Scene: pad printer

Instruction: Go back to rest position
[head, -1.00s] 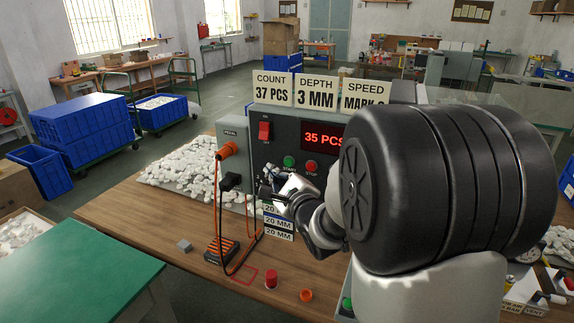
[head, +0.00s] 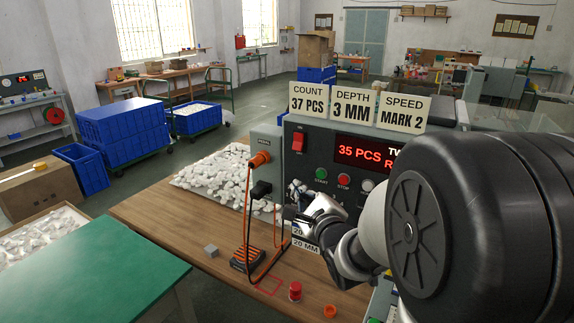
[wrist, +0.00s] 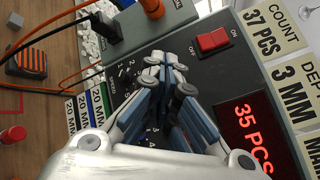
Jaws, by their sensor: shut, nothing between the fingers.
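My gripper (head: 300,207) is in front of the grey control panel of the pad printer (head: 330,133), low on its left side. In the wrist view my gripper (wrist: 163,70) is shut and empty, with its fingertips together over the panel near numbered dial marks. I cannot tell if the fingertips touch the panel. The red switch (wrist: 212,41) is beyond the fingertips. The red display (head: 366,154) reads 35 PCS, partly hidden by my arm. Cards above it read COUNT 37 PCS (head: 309,98), DEPTH 3 MM (head: 354,103) and SPEED MARK 2 (head: 403,111).
An orange plug (head: 259,159) and cables stand left of the panel, leading to an orange and black pedal (head: 246,258). A red-capped pot (head: 295,291) and an orange ring (head: 330,311) lie on the wooden table (head: 165,220). White parts (head: 213,180) are heaped behind. A green table (head: 95,270) is at left.

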